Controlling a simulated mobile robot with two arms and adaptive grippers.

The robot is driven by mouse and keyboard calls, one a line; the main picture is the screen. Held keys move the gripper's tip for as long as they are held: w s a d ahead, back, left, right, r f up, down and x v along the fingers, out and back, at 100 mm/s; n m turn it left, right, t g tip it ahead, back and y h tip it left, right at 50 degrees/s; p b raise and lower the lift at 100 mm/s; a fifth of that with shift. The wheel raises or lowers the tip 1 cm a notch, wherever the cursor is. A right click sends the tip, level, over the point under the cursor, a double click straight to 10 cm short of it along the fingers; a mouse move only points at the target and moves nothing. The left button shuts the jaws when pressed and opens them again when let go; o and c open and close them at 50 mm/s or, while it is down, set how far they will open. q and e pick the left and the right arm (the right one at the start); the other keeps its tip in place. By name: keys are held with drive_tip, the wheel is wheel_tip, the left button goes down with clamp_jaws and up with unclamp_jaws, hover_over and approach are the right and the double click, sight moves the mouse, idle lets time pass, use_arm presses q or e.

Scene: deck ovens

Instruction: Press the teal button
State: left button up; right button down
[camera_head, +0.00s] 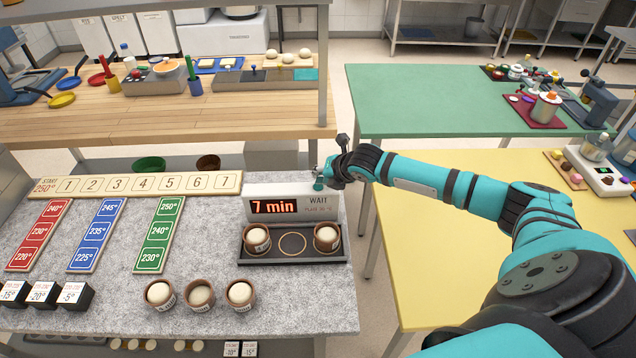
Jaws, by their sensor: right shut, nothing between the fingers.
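The teal button (318,185) is a small teal knob on top of the white timer box (253,209), towards its right end. The box has a red display reading "7 min" with "WAIT" beside it. My right gripper (324,173) is shut and empty, its tips just above or on the button; I cannot tell if they touch. My right arm comes in from the lower right. My left gripper is not in view.
A dark tray (293,256) before the box holds two pots around an empty ring. Three more pots (200,296) stand on the grey speckled counter. A numbered strip (147,184) lies left of the box. Green (430,95) and yellow tables stand at right.

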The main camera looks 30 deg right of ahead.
drive_tip(key=shift+r, duration=0.15)
wheel_tip(320, 180, up, 6)
drive_tip(key=p, duration=0.5)
drive_tip(key=shift+p, duration=0.35)
idle(0.6)
